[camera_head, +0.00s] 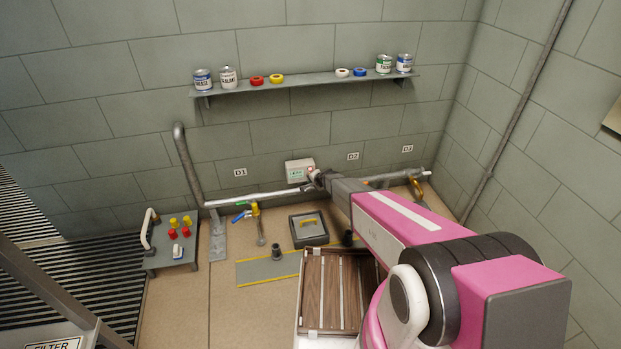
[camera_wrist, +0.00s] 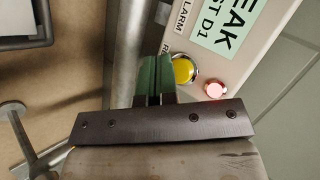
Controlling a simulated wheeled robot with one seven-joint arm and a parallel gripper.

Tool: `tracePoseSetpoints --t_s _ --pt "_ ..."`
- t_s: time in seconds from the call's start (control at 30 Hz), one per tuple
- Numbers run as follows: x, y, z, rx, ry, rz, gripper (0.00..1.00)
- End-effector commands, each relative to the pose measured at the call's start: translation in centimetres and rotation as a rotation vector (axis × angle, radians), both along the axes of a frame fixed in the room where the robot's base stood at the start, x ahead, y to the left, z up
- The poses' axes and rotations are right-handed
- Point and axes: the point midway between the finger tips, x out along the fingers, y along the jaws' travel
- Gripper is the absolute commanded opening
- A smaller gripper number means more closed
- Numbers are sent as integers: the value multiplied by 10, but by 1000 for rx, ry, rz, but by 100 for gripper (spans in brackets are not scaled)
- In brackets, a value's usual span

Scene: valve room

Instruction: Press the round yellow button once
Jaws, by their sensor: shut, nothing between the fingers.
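The round yellow button (camera_wrist: 184,70) sits in a silver ring on a pale wall box (camera_wrist: 262,48). The box also shows in the head view (camera_head: 297,168), on the back wall right of the D1 label. A lit red lamp (camera_wrist: 215,90) is beside the button. The box carries a green screen (camera_wrist: 222,25) with partly cut-off text including "D1". My gripper (camera_wrist: 154,78) is shut and empty, its green fingertips overlapping the button's left edge in the wrist view. I cannot tell whether they touch it. In the head view my gripper (camera_head: 316,179) is at the box's lower right.
A grey pipe (camera_head: 262,199) runs along the wall below the box. A yellow valve (camera_head: 255,209) hangs from it. A shelf (camera_head: 310,85) with cans and tape rolls is above. A black case (camera_head: 308,241) and a slatted wooden surface (camera_head: 335,290) are below.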

Motion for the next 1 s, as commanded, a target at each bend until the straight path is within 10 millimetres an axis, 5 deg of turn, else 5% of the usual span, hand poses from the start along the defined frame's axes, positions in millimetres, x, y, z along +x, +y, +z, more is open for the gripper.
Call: tracePoseSetpoints --t_s 1.0 --pt "8 2 0 0 0 0 0"
